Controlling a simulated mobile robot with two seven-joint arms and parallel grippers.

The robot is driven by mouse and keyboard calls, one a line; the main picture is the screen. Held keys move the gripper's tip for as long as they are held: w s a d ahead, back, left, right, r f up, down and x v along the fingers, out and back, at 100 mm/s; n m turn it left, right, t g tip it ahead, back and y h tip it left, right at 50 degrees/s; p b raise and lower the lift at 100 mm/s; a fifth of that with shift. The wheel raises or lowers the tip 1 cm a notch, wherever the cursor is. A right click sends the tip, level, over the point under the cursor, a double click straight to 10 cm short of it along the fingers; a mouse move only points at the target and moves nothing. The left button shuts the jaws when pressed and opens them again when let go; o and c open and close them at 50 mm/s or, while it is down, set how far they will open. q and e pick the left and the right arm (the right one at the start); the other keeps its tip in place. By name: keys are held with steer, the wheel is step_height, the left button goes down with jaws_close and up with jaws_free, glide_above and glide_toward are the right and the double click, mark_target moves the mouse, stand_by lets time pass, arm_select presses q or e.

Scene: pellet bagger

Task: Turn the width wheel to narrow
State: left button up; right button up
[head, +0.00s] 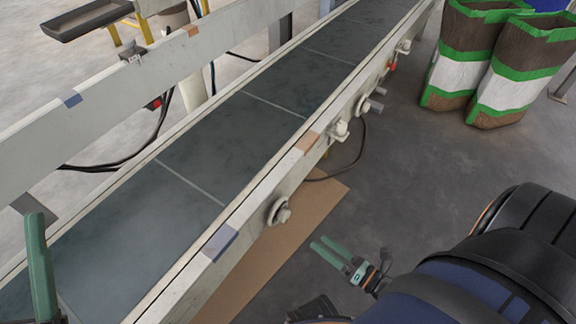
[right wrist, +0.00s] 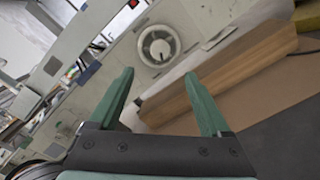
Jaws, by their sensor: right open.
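In the right wrist view a round pale wheel (right wrist: 157,46) with a hub is mounted on a light panel, ahead of my right gripper (right wrist: 158,77). The gripper is open, empty and apart from it. In the head view a round fitting (head: 279,212) sits on the near side of the conveyor; I cannot tell whether it is the same wheel. There my right gripper (head: 320,243) is over the floor, right of the conveyor. Green finger parts of my left gripper (head: 38,222) show at the left edge; its opening is not clear. No width marking is readable.
The conveyor belt (head: 195,170) runs diagonally between rails with blue and orange patches. Several knobs, one a bolt-like knob (head: 340,130), stick out of its near side. Brown cardboard (head: 262,268) lies below. Striped bags (head: 463,60) stand back right. Grey floor is clear between.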

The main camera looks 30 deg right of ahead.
mark_target(287, 217)
steer(key=b+x, duration=0.2)
steer(key=x, duration=1)
steer(key=shift+w, duration=0.15)
jaws_close()
